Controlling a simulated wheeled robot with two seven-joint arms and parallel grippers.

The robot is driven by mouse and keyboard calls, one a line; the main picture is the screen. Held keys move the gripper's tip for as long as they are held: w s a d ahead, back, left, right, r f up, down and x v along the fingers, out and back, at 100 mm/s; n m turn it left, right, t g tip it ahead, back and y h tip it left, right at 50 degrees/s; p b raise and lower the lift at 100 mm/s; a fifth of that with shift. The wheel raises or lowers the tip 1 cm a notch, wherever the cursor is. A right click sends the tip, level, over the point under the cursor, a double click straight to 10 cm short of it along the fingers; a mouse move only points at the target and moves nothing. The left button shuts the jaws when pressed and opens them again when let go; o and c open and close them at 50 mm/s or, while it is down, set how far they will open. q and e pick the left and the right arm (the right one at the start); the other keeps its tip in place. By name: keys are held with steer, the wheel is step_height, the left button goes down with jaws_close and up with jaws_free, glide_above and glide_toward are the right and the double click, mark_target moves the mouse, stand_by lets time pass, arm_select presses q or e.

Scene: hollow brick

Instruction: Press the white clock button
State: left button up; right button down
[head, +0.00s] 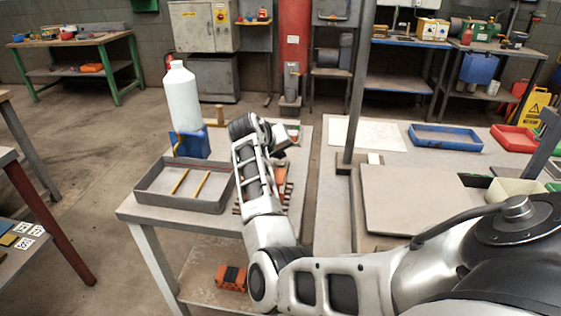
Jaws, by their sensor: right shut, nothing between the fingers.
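I cannot make out a white clock button; whatever lies right behind my right wrist is hidden by the arm. My right gripper (284,140) is over the far right part of the small grey table (223,222). It is small and partly hidden by its own wrist; it looks shut and empty. A small patch of orange and green shows just beside it, too small to name. I cannot tell whether the gripper touches anything. My left gripper is out of view.
On the small table are a grey tray (146,198) with yellow strips, a white bottle (181,98) and a blue holder (194,144). A dark post (358,90) rises to the right. The right table holds a blue tray (446,147) and a grey board (410,205).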

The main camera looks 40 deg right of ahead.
steer(key=shift+s+a+f, duration=0.15)
steer(key=shift+a+f, duration=0.05)
steer(key=shift+f, duration=0.75)
stand_by(0.4)
steer(key=shift+r, duration=0.1)
steer(key=shift+r+p, duration=0.3)
steer(key=shift+p, duration=0.45)
steer(key=shift+r, duration=0.15)
step_height(320, 180, up, 5)
steer(key=p, duration=0.5)
steer(key=shift+d+r, duration=0.15)
steer(key=shift+r, duration=0.05)
stand_by(0.4)
